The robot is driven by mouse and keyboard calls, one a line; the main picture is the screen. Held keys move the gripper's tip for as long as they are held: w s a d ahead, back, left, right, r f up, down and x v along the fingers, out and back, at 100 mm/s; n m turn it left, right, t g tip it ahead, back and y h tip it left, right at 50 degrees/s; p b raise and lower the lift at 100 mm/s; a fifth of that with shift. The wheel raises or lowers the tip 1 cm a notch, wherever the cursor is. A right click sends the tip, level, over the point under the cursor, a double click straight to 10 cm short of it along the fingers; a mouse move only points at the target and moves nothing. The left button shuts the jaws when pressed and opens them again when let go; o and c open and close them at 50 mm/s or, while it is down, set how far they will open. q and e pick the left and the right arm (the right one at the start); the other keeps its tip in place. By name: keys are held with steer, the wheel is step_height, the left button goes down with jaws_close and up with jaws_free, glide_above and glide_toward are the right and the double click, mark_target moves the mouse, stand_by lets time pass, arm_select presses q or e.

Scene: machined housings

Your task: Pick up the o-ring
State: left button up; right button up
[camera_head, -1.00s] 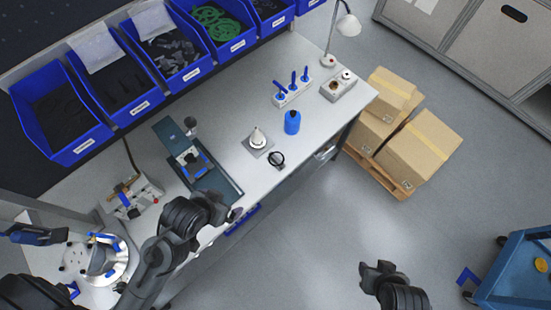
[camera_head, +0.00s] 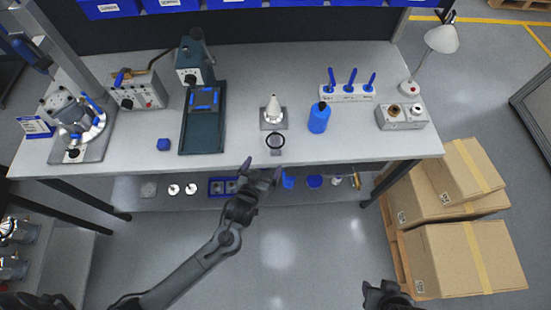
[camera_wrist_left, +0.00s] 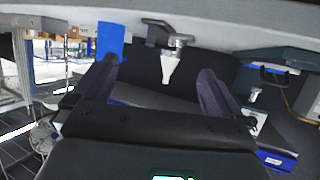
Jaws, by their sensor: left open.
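The o-ring (camera_head: 275,140) is a thin black ring on a small stand near the front edge of the bench. Behind it, a white cone (camera_head: 273,107) stands on a square grey plate; the cone also shows in the left wrist view (camera_wrist_left: 168,68). My left gripper (camera_head: 262,168) is open and empty at the bench's front edge, just in front of the o-ring and apart from it. Its two spread fingers show in the left wrist view (camera_wrist_left: 158,68), where I cannot make out the o-ring clearly. My right gripper (camera_head: 385,293) is partly cut off at the bottom, away from the bench.
A blue bottle (camera_head: 319,118) stands right of the cone. Behind it is a white block with blue-handled tools (camera_head: 347,92). A dark green press (camera_head: 203,125) stands to the left. The bench's front edge (camera_head: 340,162) lies close to my left gripper. Cardboard boxes (camera_head: 465,260) are stacked at right.

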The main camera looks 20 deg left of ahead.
mark_target(276, 139)
arm_select(q)
steer(key=shift+t, duration=0.4)
steer(key=b+x, duration=0.1)
steer(key=x, duration=0.4)
steer(key=b+x, duration=0.1)
steer(key=x, duration=0.1)
steer(key=shift+w+a+r+b, duration=0.1)
steer(key=shift+w+r+b, duration=0.2)
steer(key=shift+b, duration=0.05)
steer(key=shift+w+f, duration=0.15)
steer(key=shift+w, duration=0.45)
steer(key=shift+w+f, duration=0.2)
steer(key=shift+w, duration=0.15)
steer(key=shift+b+x, duration=0.35)
steer(key=shift+x, duration=1.9)
arm_select(e)
steer(key=f, duration=0.2)
steer(key=a+f, duration=0.1)
steer(key=f, duration=0.2)
steer(key=shift+a, duration=0.15)
arm_select(q)
steer(key=c, duration=1)
